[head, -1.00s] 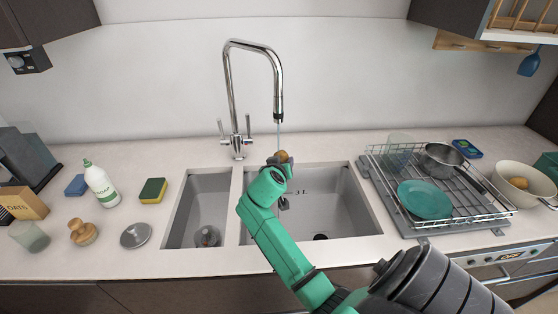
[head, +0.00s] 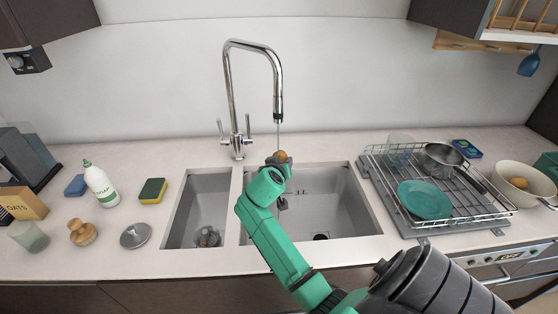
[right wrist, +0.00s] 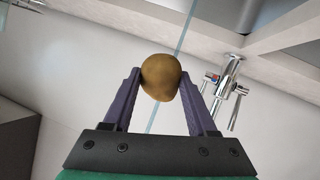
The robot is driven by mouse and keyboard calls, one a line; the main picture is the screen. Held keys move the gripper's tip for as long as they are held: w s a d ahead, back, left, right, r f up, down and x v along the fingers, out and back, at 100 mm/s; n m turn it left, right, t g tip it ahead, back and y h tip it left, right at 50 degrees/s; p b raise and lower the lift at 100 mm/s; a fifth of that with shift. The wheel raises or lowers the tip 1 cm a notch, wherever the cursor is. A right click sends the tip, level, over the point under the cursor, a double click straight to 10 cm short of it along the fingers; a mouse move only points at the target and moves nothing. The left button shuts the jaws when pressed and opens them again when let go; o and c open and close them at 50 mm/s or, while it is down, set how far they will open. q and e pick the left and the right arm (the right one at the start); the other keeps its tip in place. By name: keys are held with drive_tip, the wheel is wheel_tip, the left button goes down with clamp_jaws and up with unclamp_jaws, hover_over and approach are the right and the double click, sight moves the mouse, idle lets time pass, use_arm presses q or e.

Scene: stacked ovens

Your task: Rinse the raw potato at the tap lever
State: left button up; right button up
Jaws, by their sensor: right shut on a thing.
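The raw potato (head: 282,156) is small, brown and rounded. My right gripper (head: 280,162) is shut on it and holds it above the right sink basin, under the tap spout. In the right wrist view the potato (right wrist: 161,77) sits between the two purple fingers of the gripper (right wrist: 163,88). A thin stream of water (head: 279,136) comes down from the chrome tap (head: 232,92) to the potato. The tap levers (head: 248,128) stand at the tap's base and also show in the right wrist view (right wrist: 235,109). My left gripper is not in view.
The sink (head: 345,215) has two basins. A dish rack (head: 480,212) with a teal plate (head: 425,200) and a pot (head: 441,158) stands to the right. A soap bottle (head: 101,186), sponge (head: 153,190) and metal lid (head: 135,236) stand to the left.

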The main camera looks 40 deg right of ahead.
drive_tip(key=shift+s+d, duration=0.15)
drive_tip(key=shift+s, duration=0.15)
drive_tip(key=s+a, duration=0.4)
drive_tip(key=a, duration=0.2)
drive_tip(key=shift+a, duration=0.4)
drive_tip(key=shift+s+r, duration=0.1)
idle(1.1)
